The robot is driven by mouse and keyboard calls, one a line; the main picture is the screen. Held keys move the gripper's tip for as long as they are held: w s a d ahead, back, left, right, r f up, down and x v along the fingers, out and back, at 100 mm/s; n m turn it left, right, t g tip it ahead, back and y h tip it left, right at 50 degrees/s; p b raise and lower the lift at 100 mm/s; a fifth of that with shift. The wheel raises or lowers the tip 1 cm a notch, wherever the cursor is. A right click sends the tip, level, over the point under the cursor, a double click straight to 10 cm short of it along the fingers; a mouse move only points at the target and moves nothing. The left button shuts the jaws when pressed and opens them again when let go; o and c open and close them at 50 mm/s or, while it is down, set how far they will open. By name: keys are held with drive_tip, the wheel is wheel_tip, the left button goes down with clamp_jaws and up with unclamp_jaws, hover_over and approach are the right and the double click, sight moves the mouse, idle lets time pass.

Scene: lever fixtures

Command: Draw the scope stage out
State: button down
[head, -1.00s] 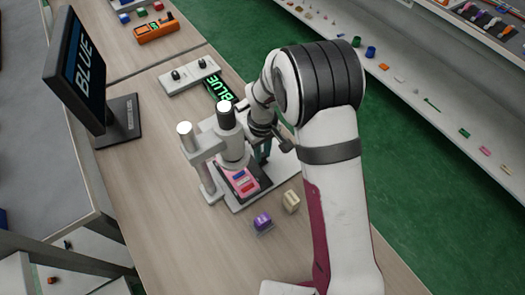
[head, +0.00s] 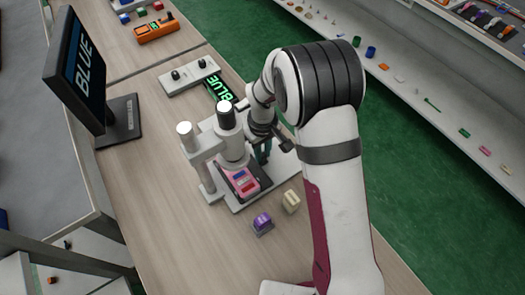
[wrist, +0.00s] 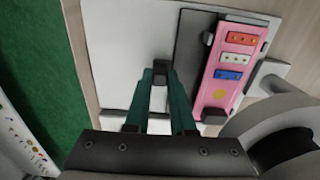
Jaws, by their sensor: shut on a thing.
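The scope (head: 232,135) is a light grey instrument with upright tubes, standing on a pale base plate (wrist: 115,45). Its dark stage (wrist: 190,62) carries a pink plate (wrist: 232,68) with red, white and blue pieces and a yellow spot. The pink plate also shows under the scope in the head view (head: 238,183). My gripper (wrist: 160,78) has teal fingers shut on a small dark knob (wrist: 161,70) beside the stage. In the head view my gripper (head: 263,153) is partly hidden behind the scope and my wrist. I cannot see clearly how the knob joins the stage.
A purple block (head: 262,221) and a cream block (head: 291,201) sit in front of the scope. A screen (head: 85,70) reading BLUE stands at left. A grey control box (head: 189,76) and a lit BLUE sign (head: 219,88) lie behind. The table's front left is clear.

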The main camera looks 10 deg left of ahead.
drive_tip(key=w+d, duration=0.8)
drive_tip(key=shift+w, duration=0.1)
drive_tip(key=shift+r, duration=0.1)
drive_tip(key=c, duration=0.8)
unclamp_jaws()
drive_tip(key=shift+o, duration=0.2)
wheel_tip(320, 180, up, 16)
